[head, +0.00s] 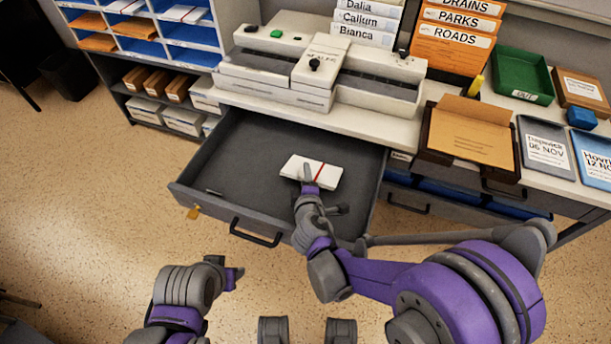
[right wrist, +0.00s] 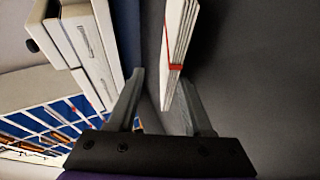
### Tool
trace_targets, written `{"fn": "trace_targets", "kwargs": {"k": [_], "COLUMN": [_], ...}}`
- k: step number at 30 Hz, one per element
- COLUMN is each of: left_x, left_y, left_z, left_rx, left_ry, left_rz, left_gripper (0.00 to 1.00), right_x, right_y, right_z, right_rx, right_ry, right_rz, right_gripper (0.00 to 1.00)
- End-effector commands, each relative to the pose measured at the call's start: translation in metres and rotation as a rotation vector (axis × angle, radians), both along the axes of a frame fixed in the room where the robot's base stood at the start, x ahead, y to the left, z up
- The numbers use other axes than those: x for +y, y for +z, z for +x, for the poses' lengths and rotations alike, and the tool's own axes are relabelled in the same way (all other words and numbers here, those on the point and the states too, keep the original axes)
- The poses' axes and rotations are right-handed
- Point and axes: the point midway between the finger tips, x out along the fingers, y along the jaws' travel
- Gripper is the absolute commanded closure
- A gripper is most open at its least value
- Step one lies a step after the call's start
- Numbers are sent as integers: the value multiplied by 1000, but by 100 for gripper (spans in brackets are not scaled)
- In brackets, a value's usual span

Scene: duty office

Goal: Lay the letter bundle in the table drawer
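The table drawer (head: 235,150) is pulled open below the counter in the head view. The letter bundle (head: 322,178), white with a red band, is over the drawer's floor, right of its middle. My right gripper (head: 308,180) is at the bundle and hides part of it. In the right wrist view the bundle (right wrist: 177,45) shows edge-on between my spread fingers (right wrist: 162,75), nearer the right finger, with a gap to the left one. I cannot tell whether the bundle touches the drawer floor. My left gripper (head: 236,276) is outside, in front of the drawer; its fingers are unclear.
A sorting machine (head: 315,75) stands on the counter behind the drawer. A brown box (head: 470,135), a green tray (head: 522,75) and date cards (head: 546,146) are to the right. A pigeonhole shelf (head: 150,45) is at the left. The drawer's left half is mostly clear.

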Motion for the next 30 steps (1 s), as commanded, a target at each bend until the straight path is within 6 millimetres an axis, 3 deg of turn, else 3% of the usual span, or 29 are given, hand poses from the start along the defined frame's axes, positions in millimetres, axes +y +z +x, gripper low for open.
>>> {"fn": "trace_targets", "kwargs": {"k": [16, 21, 30], "left_x": [0, 0, 0], "left_y": [22, 24, 23], "left_z": [-1, -1, -1], "left_rx": [-8, -8, -8], "left_ry": [0, 0, 0], "left_rz": [0, 0, 0], "left_gripper": [50, 50, 50], "right_x": [-8, -9, -10], "right_y": [39, 43, 43], "right_z": [-85, -95, -96], "right_rx": [0, 0, 0], "right_ry": [3, 0, 0], "right_rz": [0, 0, 0], "right_gripper": [50, 50, 50]}}
